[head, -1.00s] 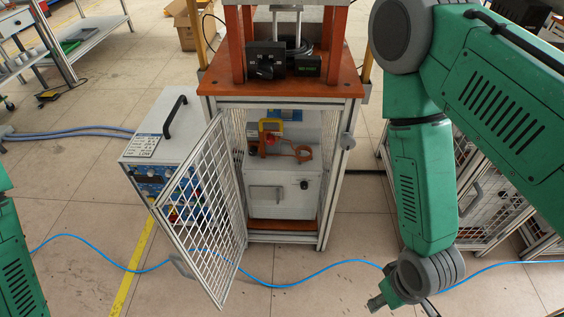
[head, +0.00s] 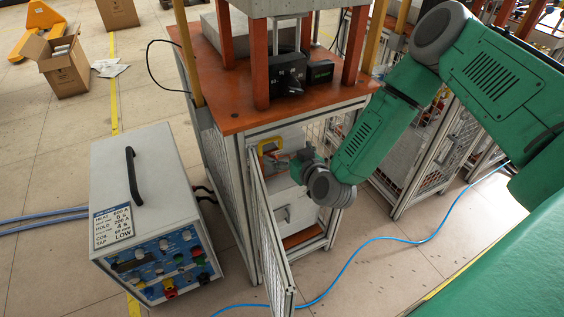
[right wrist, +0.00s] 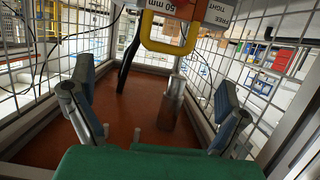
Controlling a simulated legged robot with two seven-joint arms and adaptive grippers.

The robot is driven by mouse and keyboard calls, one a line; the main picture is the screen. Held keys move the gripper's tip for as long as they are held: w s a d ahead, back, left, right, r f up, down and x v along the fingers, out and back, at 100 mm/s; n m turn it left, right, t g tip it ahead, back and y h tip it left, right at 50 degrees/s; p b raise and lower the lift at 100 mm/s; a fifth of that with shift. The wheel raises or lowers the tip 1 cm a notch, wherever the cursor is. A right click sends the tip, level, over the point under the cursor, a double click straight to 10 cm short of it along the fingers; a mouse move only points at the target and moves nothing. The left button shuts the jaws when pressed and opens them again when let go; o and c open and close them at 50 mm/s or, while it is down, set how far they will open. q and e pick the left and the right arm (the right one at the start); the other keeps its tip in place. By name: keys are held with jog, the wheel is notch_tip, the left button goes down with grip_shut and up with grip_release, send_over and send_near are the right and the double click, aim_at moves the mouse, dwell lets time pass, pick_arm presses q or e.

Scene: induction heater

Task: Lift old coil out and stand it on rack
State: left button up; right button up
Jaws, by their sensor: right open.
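The old coil is probably the reddish loop in the cage, mostly hidden behind my right gripper in the head view. A yellow handle (head: 268,146) shows just left of the gripper. The yellow handle (right wrist: 165,32) also shows at the top of the right wrist view, beside a "50 mm" label. My right gripper (head: 303,166) reaches into the open cage front. In the right wrist view, my right gripper (right wrist: 155,85) has its blue-padded fingers wide apart with nothing held; a metal cylinder (right wrist: 172,104) stands beyond them on a brown board. My left gripper is out of view. I cannot make out the rack.
The mesh door (head: 268,240) stands open left of the gripper. A power unit (head: 140,190) with a black handle stands on the floor at the left. A brown-topped bench (head: 230,112) is above the cage. A blue hose (head: 385,240) crosses the floor.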

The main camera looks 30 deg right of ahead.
aim_at(269, 142)
jog(key=b+x, duration=0.1)
jog(key=x, duration=0.2)
jog(key=a+b+x, duration=0.1)
jog(key=x, duration=0.2)
jog(key=f+b+x, duration=0.1)
jog(key=x, duration=0.3)
jog(key=shift+s+a, duration=0.15)
jog(key=shift+s, duration=0.05)
jog(key=shift+w, duration=0.15)
jog(key=shift+d+f, duration=0.1)
jog(key=shift+d, duration=0.35)
jog(key=shift+a, duration=0.35)
jog(key=c, duration=1.7)
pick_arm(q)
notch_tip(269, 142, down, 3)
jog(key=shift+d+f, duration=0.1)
pick_arm(e)
jog(key=shift+r, duration=0.2)
jog(key=shift+c, duration=0.4)
